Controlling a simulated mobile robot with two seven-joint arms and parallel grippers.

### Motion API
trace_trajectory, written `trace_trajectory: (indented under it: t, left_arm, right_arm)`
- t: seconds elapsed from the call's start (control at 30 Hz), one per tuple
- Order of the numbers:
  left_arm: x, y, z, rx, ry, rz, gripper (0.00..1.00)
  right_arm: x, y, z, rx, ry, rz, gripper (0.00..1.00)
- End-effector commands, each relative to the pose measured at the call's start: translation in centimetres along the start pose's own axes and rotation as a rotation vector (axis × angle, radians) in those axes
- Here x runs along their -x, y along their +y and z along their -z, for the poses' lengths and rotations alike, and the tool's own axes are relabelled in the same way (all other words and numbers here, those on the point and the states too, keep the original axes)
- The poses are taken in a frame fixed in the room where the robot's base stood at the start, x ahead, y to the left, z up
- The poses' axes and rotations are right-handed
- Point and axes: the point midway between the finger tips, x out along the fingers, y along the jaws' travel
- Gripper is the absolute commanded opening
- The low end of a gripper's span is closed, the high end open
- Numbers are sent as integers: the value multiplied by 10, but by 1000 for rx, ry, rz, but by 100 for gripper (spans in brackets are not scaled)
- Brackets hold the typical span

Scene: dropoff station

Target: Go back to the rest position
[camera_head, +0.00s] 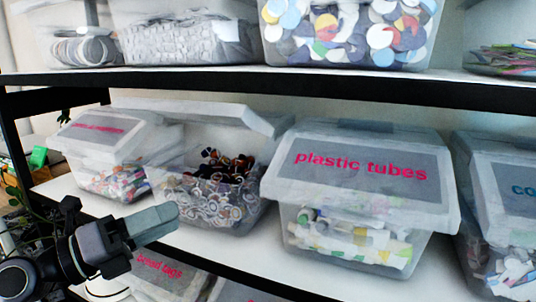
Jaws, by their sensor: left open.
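My left gripper (150,225) shows at the lower left, in front of the shelf. It is open and I see nothing held in it. Its pale grey finger points right, towards the shelf edge below an open bin (240,205). That clear bin holds dark, round pieces and has its lid raised. My right gripper is not in view.
A black-edged shelf (310,90) crosses the view. On the white middle shelf (250,250) stand a lidded bin labelled "plastic tubes" (365,170), another lidded bin (110,150) at left and one cut off at right (505,200). More bins (165,275) sit below, near my gripper.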

Motion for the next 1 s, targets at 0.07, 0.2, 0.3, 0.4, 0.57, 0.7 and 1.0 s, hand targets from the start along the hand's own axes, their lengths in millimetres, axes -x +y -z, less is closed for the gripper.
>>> trace_trajectory:
  t: [0.07,0.2,0.3,0.4,0.57,0.7,1.0]
  left_arm:
    - [1,-6,3,211,-75,67,58]
    - [13,5,9,581,-251,134,58]
    - [29,25,18,851,-400,134,58]
    - [49,52,36,1121,-562,94,58]
    - [91,94,95,1546,-835,-47,58]
    - [129,113,168,1872,-1051,-219,58]
    - [168,107,262,2204,-1259,-447,58]
  right_arm:
    - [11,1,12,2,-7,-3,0]
    - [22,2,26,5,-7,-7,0]
    - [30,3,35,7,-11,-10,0]
    - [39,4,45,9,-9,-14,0]
    - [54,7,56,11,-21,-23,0]
    - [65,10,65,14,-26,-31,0]
    - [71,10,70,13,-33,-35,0]
